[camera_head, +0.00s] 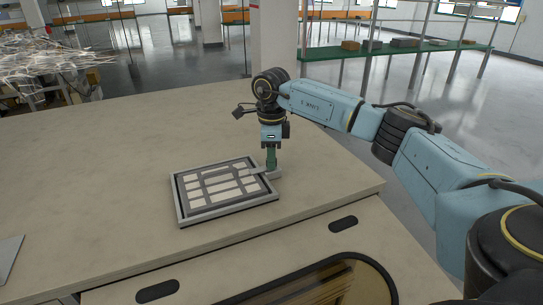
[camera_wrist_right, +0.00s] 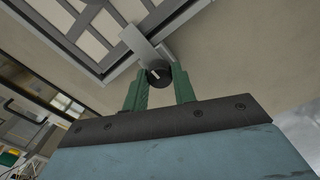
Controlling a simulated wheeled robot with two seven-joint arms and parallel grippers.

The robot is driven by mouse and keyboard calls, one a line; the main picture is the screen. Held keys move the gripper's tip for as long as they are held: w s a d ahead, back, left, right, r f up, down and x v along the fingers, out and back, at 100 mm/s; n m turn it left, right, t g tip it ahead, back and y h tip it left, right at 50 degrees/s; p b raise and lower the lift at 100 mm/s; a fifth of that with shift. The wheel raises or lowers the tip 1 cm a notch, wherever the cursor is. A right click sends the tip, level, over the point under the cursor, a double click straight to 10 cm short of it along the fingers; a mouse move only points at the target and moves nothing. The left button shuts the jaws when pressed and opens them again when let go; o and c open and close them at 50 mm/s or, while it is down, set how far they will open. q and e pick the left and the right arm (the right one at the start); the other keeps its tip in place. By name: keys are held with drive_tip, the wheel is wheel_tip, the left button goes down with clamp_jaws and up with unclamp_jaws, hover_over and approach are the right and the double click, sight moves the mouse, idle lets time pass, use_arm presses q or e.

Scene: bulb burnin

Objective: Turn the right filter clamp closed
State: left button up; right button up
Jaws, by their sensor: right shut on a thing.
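The filter frame (camera_head: 187,218) lies flat on the table, a grey rim around a grid of pale panels; it also shows in the right wrist view (camera_wrist_right: 121,69). The right filter clamp is at the frame's right edge: a grey bar (camera_wrist_right: 138,42) with a dark round knob (camera_wrist_right: 159,77). In the wrist view the bar reaches from the knob over the frame's rim. My right gripper (camera_head: 271,166) points down at this clamp, its green fingers (camera_wrist_right: 160,88) on either side of the knob and shut on it. My left gripper is out of view.
The wide beige table (camera_head: 90,150) is bare around the frame. A grey flat panel (camera_head: 8,257) lies at the left front edge. Dark oval slots (camera_head: 343,223) and a rounded window (camera_head: 320,285) are in the front surface.

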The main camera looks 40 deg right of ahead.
drive_tip(key=o, duration=1)
drive_tip(key=shift+r, duration=0.1)
wheel_tip(320, 180, up, 13)
drive_tip(key=shift+r+b, duration=0.15)
drive_tip(key=shift+b, duration=0.7)
